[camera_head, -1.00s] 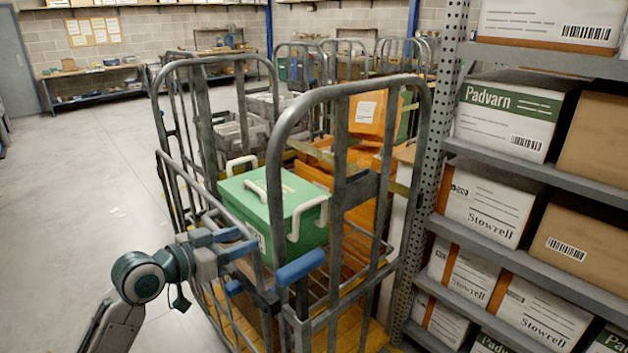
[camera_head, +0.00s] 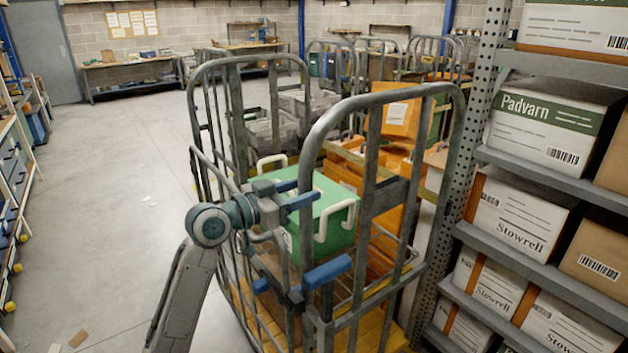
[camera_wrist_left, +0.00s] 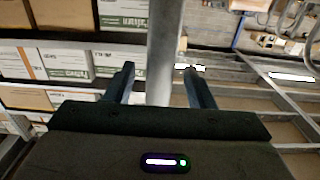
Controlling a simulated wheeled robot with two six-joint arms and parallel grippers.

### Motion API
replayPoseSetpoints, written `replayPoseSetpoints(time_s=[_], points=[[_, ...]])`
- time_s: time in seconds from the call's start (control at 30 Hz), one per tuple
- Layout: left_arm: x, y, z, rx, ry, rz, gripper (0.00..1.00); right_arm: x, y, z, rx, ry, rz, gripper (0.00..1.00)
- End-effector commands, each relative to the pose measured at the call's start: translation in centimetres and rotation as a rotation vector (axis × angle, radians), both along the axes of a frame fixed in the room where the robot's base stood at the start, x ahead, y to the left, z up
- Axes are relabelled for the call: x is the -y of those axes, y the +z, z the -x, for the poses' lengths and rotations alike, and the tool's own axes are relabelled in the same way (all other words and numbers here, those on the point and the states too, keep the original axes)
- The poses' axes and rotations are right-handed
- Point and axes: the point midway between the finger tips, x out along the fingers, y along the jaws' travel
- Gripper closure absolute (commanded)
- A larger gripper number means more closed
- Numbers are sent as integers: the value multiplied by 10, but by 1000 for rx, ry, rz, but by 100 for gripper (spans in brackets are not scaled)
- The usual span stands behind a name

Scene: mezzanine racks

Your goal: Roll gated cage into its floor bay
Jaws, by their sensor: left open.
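The gated cage (camera_head: 385,210) is a grey tubular roll cage in the middle of the head view, standing beside the rack. A green box (camera_head: 335,190) with white handles sits in it. In the left wrist view a grey post (camera_wrist_left: 164,50) shows between the open fingers of that gripper (camera_wrist_left: 161,85); contact cannot be told. My right gripper is out of view. The floor bay is not clearly identifiable.
A perforated rack upright (camera_head: 475,150) and shelves of cartons (camera_head: 517,210) stand close on the right. More roll cages and orange crates (camera_head: 395,115) stand behind. Open concrete floor (camera_head: 110,190) lies left, with small scraps (camera_head: 78,339). Blue drawers (camera_head: 12,170) line the left edge.

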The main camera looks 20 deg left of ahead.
Motion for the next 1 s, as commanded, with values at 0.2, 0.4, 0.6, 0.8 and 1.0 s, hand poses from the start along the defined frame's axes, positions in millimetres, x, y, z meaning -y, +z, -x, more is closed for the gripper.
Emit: replayPoseSetpoints(time_s=[0.2,0.4,0.6,0.8,1.0], points=[[17,2,-22,-2,0,4,51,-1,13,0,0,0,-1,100],[24,1,-30,-1,-1,1,51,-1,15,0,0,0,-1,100],[24,0,-30,0,0,0,51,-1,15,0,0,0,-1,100],[24,0,-30,0,0,0,76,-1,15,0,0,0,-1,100],[24,0,-30,0,0,0,100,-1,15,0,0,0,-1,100]])
